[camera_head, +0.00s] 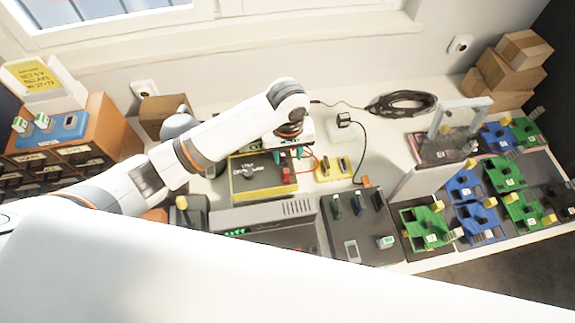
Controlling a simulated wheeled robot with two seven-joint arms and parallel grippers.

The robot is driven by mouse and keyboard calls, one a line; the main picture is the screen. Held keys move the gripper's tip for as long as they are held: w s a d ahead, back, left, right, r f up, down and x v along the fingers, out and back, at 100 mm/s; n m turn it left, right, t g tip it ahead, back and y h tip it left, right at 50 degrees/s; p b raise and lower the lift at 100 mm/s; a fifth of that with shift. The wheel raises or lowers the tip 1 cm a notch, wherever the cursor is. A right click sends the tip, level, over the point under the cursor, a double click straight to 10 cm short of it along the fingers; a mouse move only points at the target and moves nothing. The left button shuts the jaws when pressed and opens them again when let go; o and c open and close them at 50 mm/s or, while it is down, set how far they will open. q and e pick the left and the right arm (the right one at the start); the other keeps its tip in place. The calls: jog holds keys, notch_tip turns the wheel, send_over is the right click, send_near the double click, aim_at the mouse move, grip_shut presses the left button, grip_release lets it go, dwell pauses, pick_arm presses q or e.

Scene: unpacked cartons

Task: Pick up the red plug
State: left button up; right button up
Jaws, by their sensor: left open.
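A small red plug (287,175) stands at the right side of a yellow-edged box with a dark top (255,186). My left gripper (289,155) comes in from the left and points down over the box's far right part. Its teal fingertips are apart, with nothing seen between them. The gripper appears just above and beyond the red plug, and I cannot tell the exact height gap. My right gripper is not in view.
A yellow block (335,168) sits right of the box. A grey device with a vented top (265,214) and a dark tray (358,225) lie in front. Green and blue fixtures (525,208) crowd the right. A black cable coil (402,103) lies at the back.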

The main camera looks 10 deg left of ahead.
aim_at(286, 171)
pick_arm(q)
notch_tip(286, 171, down, 3)
jog(key=shift+s+r, duration=0.1)
jog(key=shift+r, duration=0.1)
jog(key=f+p, duration=0.2)
jog(key=f, duration=0.1)
jog(key=shift+a+f, duration=0.2)
notch_tip(286, 171, down, 2)
jog(key=shift+s+f, duration=0.1)
jog(key=shift+s, duration=0.05)
jog(key=shift+f, duration=0.25)
grip_shut()
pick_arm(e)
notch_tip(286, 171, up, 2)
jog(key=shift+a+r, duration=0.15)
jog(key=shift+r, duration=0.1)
